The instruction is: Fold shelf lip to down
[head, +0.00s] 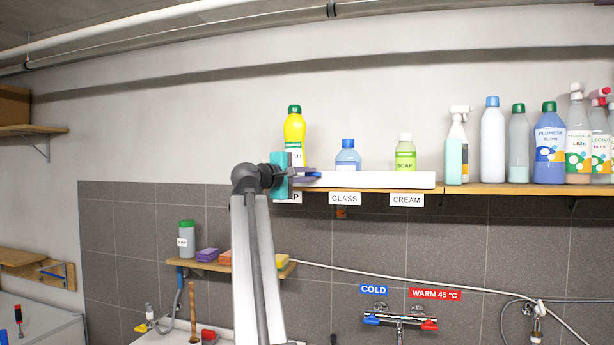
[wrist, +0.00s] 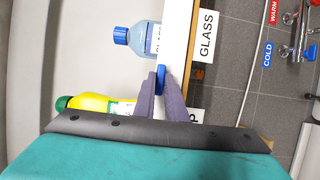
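The shelf lip (head: 385,180) is a long white board standing upright along the front edge of the left part of the wooden shelf. It hides the lower parts of the bottles behind it. In the wrist view the lip (wrist: 178,30) runs up from the fingertips. A small blue tab (wrist: 160,79) sits at the lip's near end. My gripper (head: 309,174) is at the lip's left end in the head view. In the wrist view the two dark fingers of my gripper (wrist: 160,82) close on the blue tab from both sides, with no clear gap showing.
A yellow bottle (head: 294,130), a blue bottle (head: 348,158) and a green soap bottle (head: 405,155) stand behind the lip. Several cleaning bottles crowd the shelf (head: 530,189) to the right. A small lower shelf (head: 222,266) holds sponges. Taps (head: 400,318) are below.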

